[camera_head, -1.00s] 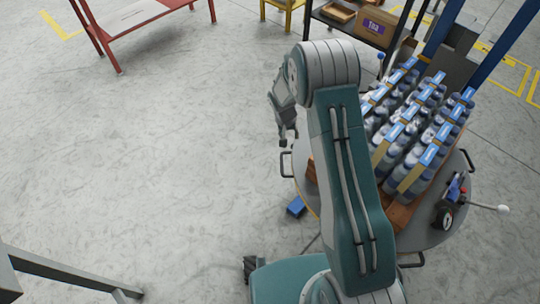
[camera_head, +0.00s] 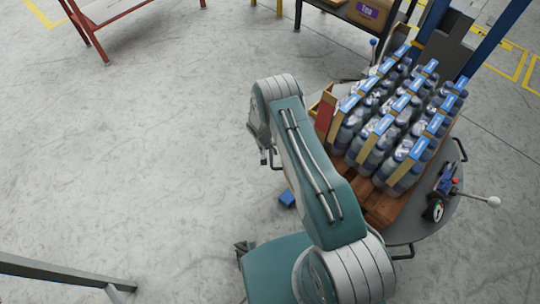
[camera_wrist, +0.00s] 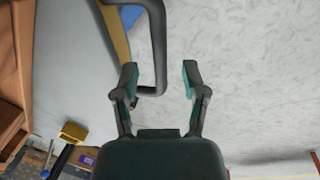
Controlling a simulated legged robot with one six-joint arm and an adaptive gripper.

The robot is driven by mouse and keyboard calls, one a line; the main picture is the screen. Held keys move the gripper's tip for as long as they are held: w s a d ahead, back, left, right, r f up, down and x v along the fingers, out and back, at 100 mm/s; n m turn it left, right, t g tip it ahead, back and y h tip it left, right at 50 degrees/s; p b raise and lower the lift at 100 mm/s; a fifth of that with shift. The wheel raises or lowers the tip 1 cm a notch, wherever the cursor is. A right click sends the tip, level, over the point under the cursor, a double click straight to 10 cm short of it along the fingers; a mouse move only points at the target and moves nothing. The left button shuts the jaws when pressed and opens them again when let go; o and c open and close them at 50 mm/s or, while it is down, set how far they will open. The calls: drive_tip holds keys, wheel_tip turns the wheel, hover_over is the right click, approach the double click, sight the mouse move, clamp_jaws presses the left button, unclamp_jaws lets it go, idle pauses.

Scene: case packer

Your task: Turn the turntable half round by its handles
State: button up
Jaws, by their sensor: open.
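The round grey turntable (camera_head: 412,229) carries a wooden pallet (camera_head: 384,207) stacked with rows of bottles (camera_head: 400,118). Dark handles stick out from its rim: one at the right (camera_head: 462,148), one at the front (camera_head: 404,252) and one at the left (camera_head: 275,160). My gripper (camera_head: 264,158) is beside the left handle, partly hidden behind my arm. In the wrist view my gripper (camera_wrist: 160,80) is open, and a dark handle (camera_wrist: 158,45) reaches between its fingertips. I cannot tell whether a finger touches it.
A lever with a white knob (camera_head: 493,201) and a blue and black fitting (camera_head: 441,198) sit at the turntable's right edge. A blue block (camera_head: 287,198) is at the floor near its left side. A red frame (camera_head: 100,20) stands at the back left. The floor between is clear.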

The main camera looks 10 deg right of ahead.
drive_tip(key=shift+d+f, duration=0.15)
drive_tip(key=shift+f, duration=0.4)
drive_tip(key=shift+d+f, duration=0.15)
drive_tip(key=shift+f, duration=0.65)
drive_tip(key=shift+a, duration=0.1)
drive_tip(key=c, duration=0.8)
drive_tip(key=shift+s, duration=0.1)
